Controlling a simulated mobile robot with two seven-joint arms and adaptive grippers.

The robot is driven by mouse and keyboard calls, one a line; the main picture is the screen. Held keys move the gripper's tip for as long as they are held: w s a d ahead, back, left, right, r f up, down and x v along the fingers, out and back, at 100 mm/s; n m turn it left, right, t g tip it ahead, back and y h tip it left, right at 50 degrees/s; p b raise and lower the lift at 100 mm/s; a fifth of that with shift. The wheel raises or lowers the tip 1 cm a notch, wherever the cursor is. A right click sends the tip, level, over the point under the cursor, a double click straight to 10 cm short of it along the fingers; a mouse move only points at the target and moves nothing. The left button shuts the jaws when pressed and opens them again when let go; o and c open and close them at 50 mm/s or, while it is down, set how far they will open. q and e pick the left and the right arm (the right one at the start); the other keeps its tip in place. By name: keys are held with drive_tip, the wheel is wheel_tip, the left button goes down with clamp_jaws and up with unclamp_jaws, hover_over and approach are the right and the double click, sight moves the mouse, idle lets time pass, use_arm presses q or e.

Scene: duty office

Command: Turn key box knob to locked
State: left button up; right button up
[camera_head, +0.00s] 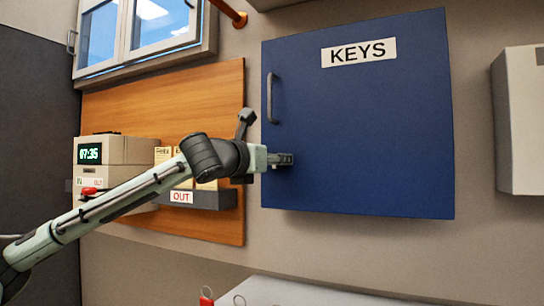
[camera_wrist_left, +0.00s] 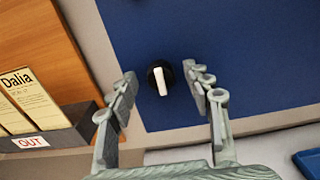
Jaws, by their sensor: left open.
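The blue key box (camera_head: 365,120) hangs on the wall with a white KEYS label and a grey handle (camera_head: 272,97) on its left side. Its knob (camera_wrist_left: 161,77), black with a white bar, shows in the left wrist view; the bar stands nearly upright, tilted slightly. In the head view the knob is hidden behind my gripper. My left gripper (camera_head: 284,160) is at the lower left of the key box door. In the left wrist view my left gripper (camera_wrist_left: 163,85) is open, its fingers on either side of the knob and apart from it. My right gripper is not in view.
A wooden board (camera_head: 215,100) left of the key box carries a time clock (camera_head: 115,150) and a grey card rack marked OUT (camera_head: 215,200). A light grey box (camera_head: 520,120) hangs at the right. A pale surface (camera_head: 290,292) lies below, with a red tag (camera_head: 206,300).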

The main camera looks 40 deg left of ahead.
use_arm(q)
drive_tip(key=shift+c, duration=0.5)
clamp_jaws()
drive_tip(key=shift+n, duration=0.4)
drive_tip(key=n, duration=1.6)
drive_tip(key=shift+a+f+n, duration=0.2)
drive_tip(key=shift+n, duration=0.5)
